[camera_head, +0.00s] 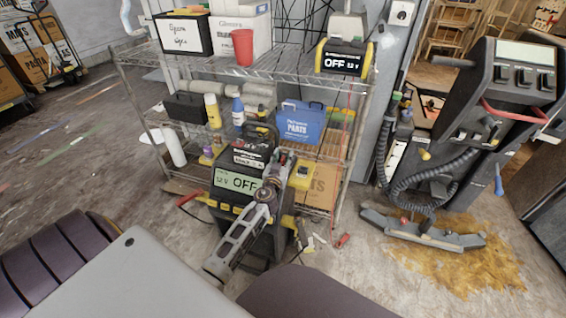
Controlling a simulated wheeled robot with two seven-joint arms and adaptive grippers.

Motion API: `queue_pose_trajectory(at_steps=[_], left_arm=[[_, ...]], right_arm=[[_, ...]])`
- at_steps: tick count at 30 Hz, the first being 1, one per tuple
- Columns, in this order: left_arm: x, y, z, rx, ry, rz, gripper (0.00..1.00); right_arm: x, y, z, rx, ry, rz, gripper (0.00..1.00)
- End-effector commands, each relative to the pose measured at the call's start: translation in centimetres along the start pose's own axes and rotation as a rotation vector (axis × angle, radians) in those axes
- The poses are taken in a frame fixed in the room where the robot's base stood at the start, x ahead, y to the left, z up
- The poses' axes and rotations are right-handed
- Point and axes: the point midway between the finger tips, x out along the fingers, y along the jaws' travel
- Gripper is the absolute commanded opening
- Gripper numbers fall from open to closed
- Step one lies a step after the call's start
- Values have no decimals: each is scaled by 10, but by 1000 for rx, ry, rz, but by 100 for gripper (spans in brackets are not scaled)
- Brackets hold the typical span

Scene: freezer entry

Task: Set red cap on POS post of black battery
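A black battery (251,151) with a printed label stands on top of the charger unit in the middle of the view. Its posts are too small to make out, and I cannot tell which is POS. I cannot make out a red cap. My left arm comes up from the lower left, and my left gripper (278,172) is at the right side of the battery, overlapping it in the picture. Its fingers are small and blend with the things behind, so I cannot tell whether they are open or hold anything. My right gripper is not in view.
The charger (236,181) reads "12 V OFF". A wire shelf (180,60) behind holds a red cup (243,47), a second charger (344,59), bottles and a blue parts box (300,122). A large machine with hoses (500,95) stands right, near a brown floor stain (450,260).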

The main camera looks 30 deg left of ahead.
Motion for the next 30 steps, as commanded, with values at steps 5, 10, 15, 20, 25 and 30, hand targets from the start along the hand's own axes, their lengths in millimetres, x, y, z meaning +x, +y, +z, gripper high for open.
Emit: queue_pose_trajectory(at_steps=[5,10,15,20,25,30], left_arm=[[0,0,0,0,0,0,39],[0,0,0,0,0,0,29],[0,0,0,0,0,0,7],[0,0,0,0,0,0,6],[0,0,-1,0,0,0,6],[0,0,-4,0,0,0,6]], right_arm=[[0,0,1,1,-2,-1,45],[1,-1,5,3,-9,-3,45],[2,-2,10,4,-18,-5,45],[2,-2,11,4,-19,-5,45],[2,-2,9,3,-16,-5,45],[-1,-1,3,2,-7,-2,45]])
